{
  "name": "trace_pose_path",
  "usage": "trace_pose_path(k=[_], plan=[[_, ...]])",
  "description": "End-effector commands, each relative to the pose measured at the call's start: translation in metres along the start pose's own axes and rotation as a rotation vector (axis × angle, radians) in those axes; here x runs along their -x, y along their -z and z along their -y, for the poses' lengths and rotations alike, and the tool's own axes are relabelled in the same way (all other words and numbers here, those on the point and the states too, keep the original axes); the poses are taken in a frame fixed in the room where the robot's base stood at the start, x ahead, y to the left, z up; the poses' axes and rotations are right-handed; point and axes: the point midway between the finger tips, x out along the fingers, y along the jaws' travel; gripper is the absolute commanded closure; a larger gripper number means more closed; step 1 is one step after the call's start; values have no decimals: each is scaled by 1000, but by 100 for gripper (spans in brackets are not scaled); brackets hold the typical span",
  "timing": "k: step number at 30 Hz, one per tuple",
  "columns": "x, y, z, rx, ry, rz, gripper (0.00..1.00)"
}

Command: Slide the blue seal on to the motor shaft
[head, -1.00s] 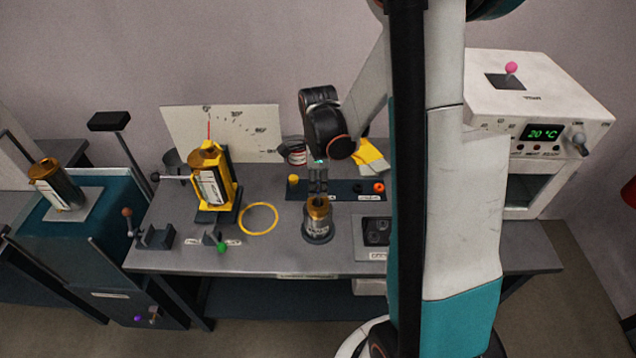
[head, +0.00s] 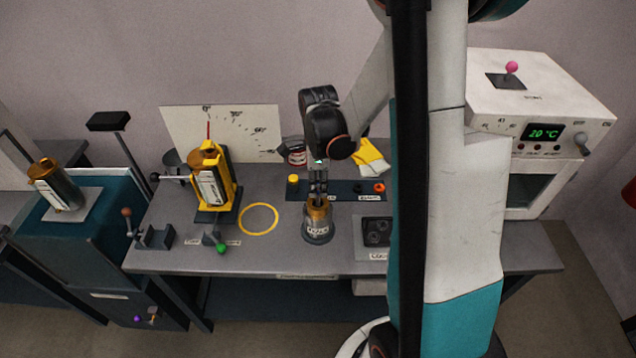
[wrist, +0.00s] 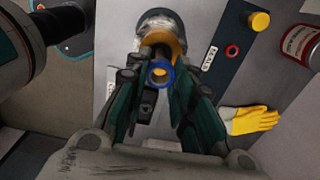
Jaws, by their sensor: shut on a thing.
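The blue seal (wrist: 160,74) is a small ring between my gripper's fingertips in the wrist view. My gripper (wrist: 160,78) is shut on it. Something golden shows through the ring's hole; I cannot tell if it is the shaft's end or the motor's top. The motor (wrist: 157,22), a grey cylinder with a golden top, stands upright just beyond the seal. In the head view my gripper (head: 318,192) points down right over the motor (head: 318,228), its fingertips close to the golden top. The seal and shaft are hidden there.
A dark strip labelled SEALS (wrist: 222,62) lies behind the motor, holding a red ring (wrist: 231,51) and a yellow piece (wrist: 259,21). Yellow gloves (head: 371,157) and a can (head: 296,153) lie behind.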

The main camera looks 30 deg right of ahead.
Motion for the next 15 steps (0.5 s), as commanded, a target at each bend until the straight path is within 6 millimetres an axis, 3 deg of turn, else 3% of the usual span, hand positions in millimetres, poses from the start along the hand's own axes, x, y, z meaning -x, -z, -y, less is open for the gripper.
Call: trace_pose_path(k=[15], plan=[[-13,0,0,0,0,0,99]])
